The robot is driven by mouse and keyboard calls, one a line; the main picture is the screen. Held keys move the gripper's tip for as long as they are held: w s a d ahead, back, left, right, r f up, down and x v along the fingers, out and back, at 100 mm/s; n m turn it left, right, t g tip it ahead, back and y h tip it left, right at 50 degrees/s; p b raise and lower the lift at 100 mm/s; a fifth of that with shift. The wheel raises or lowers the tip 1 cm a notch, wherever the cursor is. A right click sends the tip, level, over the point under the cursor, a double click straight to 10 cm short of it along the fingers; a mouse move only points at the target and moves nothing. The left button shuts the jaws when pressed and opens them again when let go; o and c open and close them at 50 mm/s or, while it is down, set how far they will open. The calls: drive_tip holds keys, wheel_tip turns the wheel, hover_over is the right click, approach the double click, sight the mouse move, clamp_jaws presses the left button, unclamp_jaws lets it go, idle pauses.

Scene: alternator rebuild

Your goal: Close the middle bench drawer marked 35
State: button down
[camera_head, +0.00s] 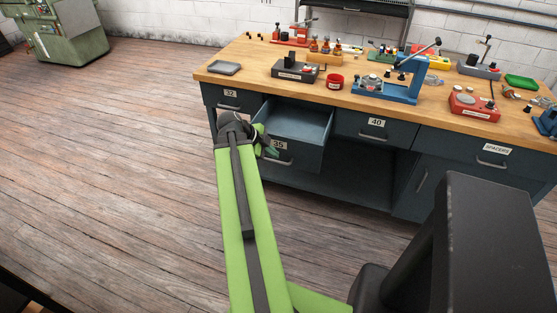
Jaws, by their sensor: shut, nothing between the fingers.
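The middle bench drawer marked 35 (296,155) stands pulled out of the dark blue workbench, with its empty grey inside showing. My green arm reaches up from the bottom of the picture. My gripper (271,150) is at the left end of the drawer front, near the label. It is shut and holds nothing. The arm's end partly hides the drawer's left side, and I cannot tell whether the fingers touch the front.
Drawer 32 (228,105) at left, drawer 40 (375,135) and the spacers drawer (492,163) at right are closed. The wooden benchtop (310,103) carries tools, trays and fixtures. The plank floor (110,150) left of the bench is clear. A green machine (62,30) stands at the back left.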

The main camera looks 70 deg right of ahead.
sight(293, 159)
drive_tip(key=b+x, duration=0.7)
drive_tip(key=x, duration=0.3)
drive_tip(key=shift+w+a+f, duration=0.15)
drive_tip(key=shift+a, duration=0.05)
drive_tip(key=d, duration=0.1)
drive_tip(key=d+r+p, duration=0.1)
drive_tip(key=shift+w+d+r, duration=0.15)
drive_tip(key=shift+w+d, duration=0.05)
drive_tip(key=shift+d, duration=0.65)
drive_tip(key=d, duration=0.8)
drive_tip(key=w+d, duration=0.1)
drive_tip(key=d, duration=1.5)
drive_tip(key=shift+w+d, duration=0.15)
drive_tip(key=shift+d, duration=0.1)
